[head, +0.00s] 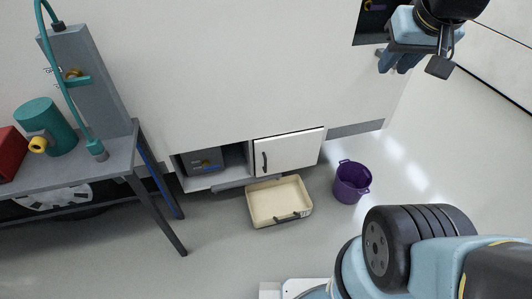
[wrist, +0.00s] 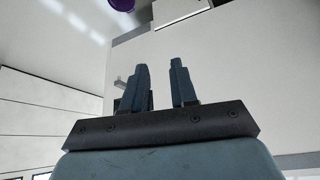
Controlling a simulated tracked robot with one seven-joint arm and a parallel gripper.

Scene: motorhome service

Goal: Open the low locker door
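The low locker door (head: 289,151) is a white panel with a dark upright handle (head: 264,161) near its left edge, low on the motorhome's white side. My gripper (head: 400,62) is high at the upper right in the head view, well away from the door. In the wrist view its two fingers (wrist: 160,88) stand apart with nothing between them. The handle cannot be made out in the wrist view.
A cream tray (head: 279,223) lies on the floor in front of the door. A purple bucket (head: 352,181) stands to the right; part of it shows in the wrist view (wrist: 121,4). A grey workbench (head: 110,160) is at the left. Floor right of the bucket is clear.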

